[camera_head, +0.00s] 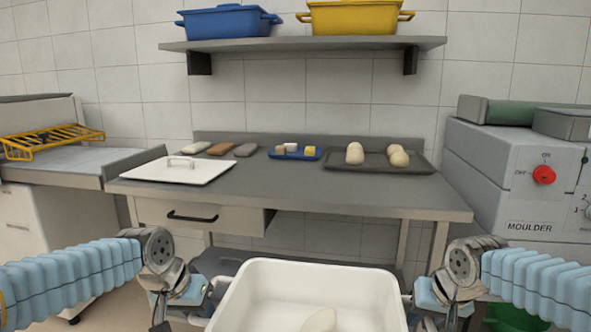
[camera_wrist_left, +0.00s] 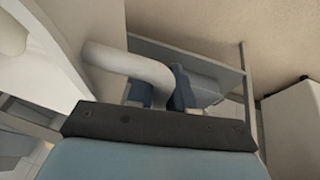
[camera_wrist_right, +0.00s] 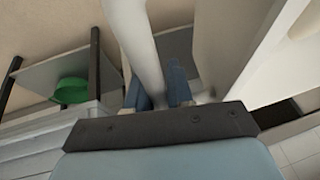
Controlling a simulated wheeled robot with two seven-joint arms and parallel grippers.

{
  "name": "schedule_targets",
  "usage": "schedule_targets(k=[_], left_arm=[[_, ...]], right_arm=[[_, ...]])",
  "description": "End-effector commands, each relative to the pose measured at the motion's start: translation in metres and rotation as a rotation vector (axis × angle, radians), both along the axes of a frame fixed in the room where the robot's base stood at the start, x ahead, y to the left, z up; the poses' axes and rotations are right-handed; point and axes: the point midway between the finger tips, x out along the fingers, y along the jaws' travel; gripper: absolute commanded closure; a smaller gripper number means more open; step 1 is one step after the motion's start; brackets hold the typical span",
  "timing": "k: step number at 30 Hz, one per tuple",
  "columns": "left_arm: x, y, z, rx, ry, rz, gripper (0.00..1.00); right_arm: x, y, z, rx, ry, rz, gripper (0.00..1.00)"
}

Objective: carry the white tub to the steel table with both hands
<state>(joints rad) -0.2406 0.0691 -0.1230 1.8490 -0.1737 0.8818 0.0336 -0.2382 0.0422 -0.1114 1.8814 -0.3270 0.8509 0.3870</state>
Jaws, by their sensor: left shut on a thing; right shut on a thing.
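The white tub (camera_head: 312,277) is at the bottom centre of the head view, held between my two arms, with a pale dough-like piece (camera_head: 320,320) inside. My left gripper (camera_wrist_left: 160,95) is shut on the tub's curved white handle (camera_wrist_left: 125,62) in the left wrist view. My right gripper (camera_wrist_right: 160,92) is shut on the other handle (camera_wrist_right: 143,50) in the right wrist view. The steel table (camera_head: 320,188) stands ahead, beyond the tub. The tub's lower part is out of the head view.
On the table are a white lid (camera_head: 180,172), several small bars (camera_head: 220,148), a blue tray (camera_head: 270,153) with small pieces and a dark tray (camera_head: 425,168) with dough. The table's front middle is clear. A moulder (camera_head: 530,180) stands right; a shelf (camera_head: 300,44) hangs above.

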Motion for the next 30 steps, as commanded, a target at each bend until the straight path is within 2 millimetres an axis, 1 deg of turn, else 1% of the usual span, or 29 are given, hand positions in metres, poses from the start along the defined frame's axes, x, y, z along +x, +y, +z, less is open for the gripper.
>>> schedule_targets(k=[1,13,17,23,30], left_arm=[[0.000,0.002,0.001,0.001,-0.001,0.004,1.00],[0.000,0.002,0.001,0.001,-0.002,0.004,1.00],[-0.001,0.002,0.007,0.001,-0.003,0.005,1.00],[-0.006,0.002,0.028,0.001,-0.007,0.003,1.00],[-0.015,0.002,0.063,0.001,-0.007,0.004,1.00]], right_arm=[[0.000,-0.002,0.001,-0.001,-0.002,-0.003,1.00],[0.000,-0.002,0.001,-0.001,-0.002,-0.003,1.00],[-0.001,-0.002,0.007,-0.001,-0.003,-0.003,1.00],[-0.006,-0.002,0.028,-0.001,-0.006,-0.003,1.00],[-0.015,-0.002,0.063,-0.001,-0.006,-0.003,1.00]])
